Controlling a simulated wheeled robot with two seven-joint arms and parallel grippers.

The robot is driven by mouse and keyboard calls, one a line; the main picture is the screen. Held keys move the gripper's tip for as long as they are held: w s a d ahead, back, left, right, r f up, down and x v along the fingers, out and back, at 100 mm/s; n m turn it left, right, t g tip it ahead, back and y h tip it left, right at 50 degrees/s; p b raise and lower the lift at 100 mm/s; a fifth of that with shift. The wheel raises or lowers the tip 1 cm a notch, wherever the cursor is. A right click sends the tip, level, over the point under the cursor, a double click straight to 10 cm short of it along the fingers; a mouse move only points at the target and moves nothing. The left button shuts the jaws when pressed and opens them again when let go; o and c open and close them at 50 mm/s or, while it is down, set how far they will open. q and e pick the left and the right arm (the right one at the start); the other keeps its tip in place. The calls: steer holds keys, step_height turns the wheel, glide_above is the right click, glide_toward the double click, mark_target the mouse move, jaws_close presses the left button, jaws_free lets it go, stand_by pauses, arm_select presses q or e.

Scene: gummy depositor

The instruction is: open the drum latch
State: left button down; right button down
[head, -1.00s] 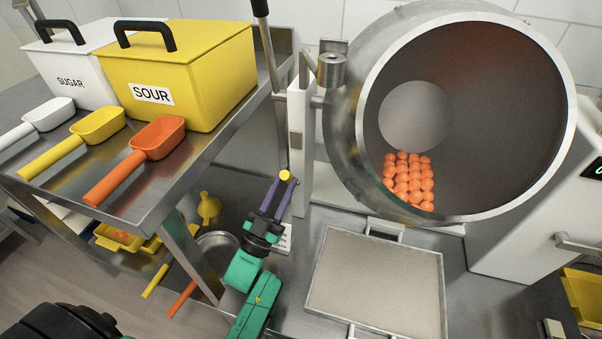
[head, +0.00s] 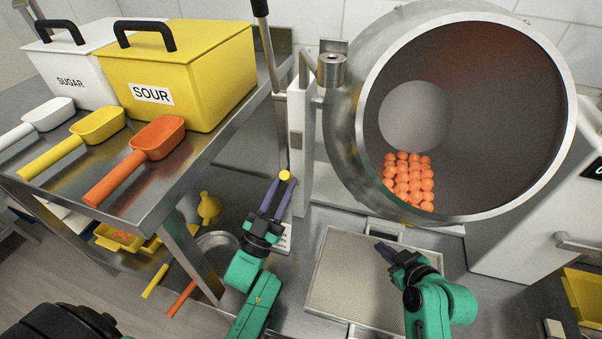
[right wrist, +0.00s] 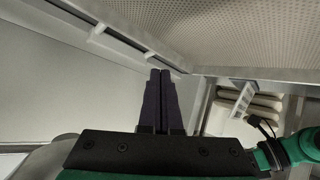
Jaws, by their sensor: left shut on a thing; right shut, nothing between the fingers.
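The steel drum (head: 568,115) is tilted toward me in the head view, with orange gummies (head: 408,180) lying low inside it. A white post (head: 299,150) stands left of the drum. Most of what the knob belongs to is hidden. My right gripper (head: 379,246) is shut and empty over the mesh tray, below the drum. Its closed fingers also show in the right wrist view (right wrist: 160,75).
A mesh tray (head: 335,270) lies on the bench under the drum. At left, a steel cart (head: 215,150) carries a yellow SOUR bin (head: 185,75), a white SUGAR bin (head: 65,65) and three scoops. A yellow bin (head: 582,295) stands at the lower right.

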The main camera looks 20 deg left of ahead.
steer(key=s+a+r+m+y, duration=0.1)
steer(key=a+r+m+y, duration=0.7)
steer(key=a+r+y, duration=0.55)
steer(key=x, duration=1)
steer(key=shift+a+r, duration=0.2)
steer(key=shift+a, duration=0.1)
steer(key=shift+s+h, duration=0.1)
steer(key=shift+h, duration=0.15)
